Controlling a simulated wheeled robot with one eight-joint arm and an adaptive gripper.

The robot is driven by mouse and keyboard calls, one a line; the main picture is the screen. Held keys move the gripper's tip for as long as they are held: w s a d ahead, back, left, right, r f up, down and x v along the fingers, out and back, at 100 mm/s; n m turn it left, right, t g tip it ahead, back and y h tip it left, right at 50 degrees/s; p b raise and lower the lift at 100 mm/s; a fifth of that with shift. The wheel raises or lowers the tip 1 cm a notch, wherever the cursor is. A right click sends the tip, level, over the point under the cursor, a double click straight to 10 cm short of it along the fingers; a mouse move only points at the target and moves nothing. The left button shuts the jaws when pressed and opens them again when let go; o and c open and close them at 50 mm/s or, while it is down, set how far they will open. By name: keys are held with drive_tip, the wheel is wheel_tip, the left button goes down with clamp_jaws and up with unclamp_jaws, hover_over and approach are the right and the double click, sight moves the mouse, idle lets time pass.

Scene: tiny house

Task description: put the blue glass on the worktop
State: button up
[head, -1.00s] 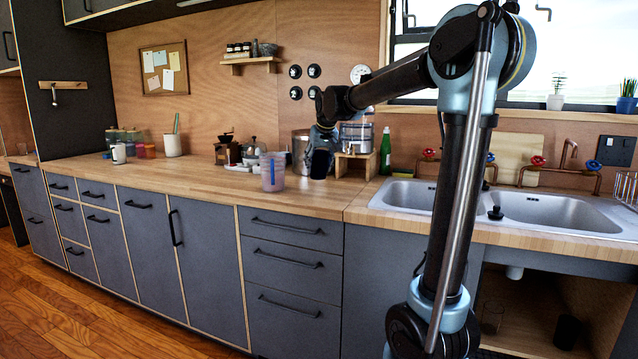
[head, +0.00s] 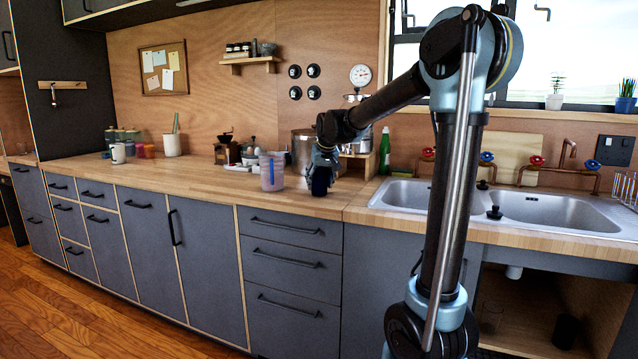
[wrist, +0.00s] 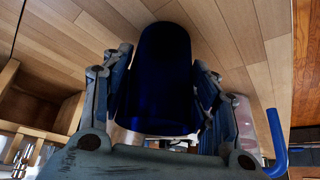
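The blue glass (wrist: 163,75) is dark blue and fills the middle of the wrist view, between the two fingers of my gripper (wrist: 160,90). The fingers press on its sides. In the head view the glass (head: 320,181) hangs below my gripper (head: 323,165), its base at or just above the wooden worktop (head: 225,184). I cannot tell whether it touches the wood. It is roughly upright, near the worktop's front, just left of the sink.
A translucent cup with a blue straw (head: 271,172) stands close on the left of the glass. A large metal pot (head: 302,150) and a green bottle (head: 385,152) stand behind. The sink (head: 405,194) is to the right. The worktop's front left is clear.

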drive_tip(key=shift+o, duration=1.2)
drive_tip(key=v, duration=1.2)
drive_tip(key=shift+m+g+h, duration=0.4)
drive_tip(key=shift+m, duration=0.1)
drive_tip(key=s+d+f, duration=0.2)
drive_tip(key=s+d, duration=0.1)
drive_tip(key=s+d+f, duration=0.2)
drive_tip(key=s+d, duration=0.1)
drive_tip(key=s+d+f, duration=0.2)
drive_tip(key=s+d, duration=0.1)
drive_tip(key=shift+s+d+f, duration=0.3)
drive_tip(key=shift+s+d, duration=0.1)
drive_tip(key=s+d+f+m+g, duration=0.1)
drive_tip(key=s+d+f, duration=0.3)
drive_tip(key=s+f, duration=0.3)
drive_tip(key=s+d+f, duration=0.4)
drive_tip(key=s+f, duration=0.4)
drive_tip(key=s, duration=0.2)
drive_tip(key=s+d+f+m+g+h, duration=0.1)
drive_tip(key=s+d+f, duration=0.3)
drive_tip(key=s+f, duration=0.4)
drive_tip(key=shift+s+f+m+g, duration=0.2)
drive_tip(key=shift+s+m+g, duration=0.1)
drive_tip(key=shift+d, duration=0.1)
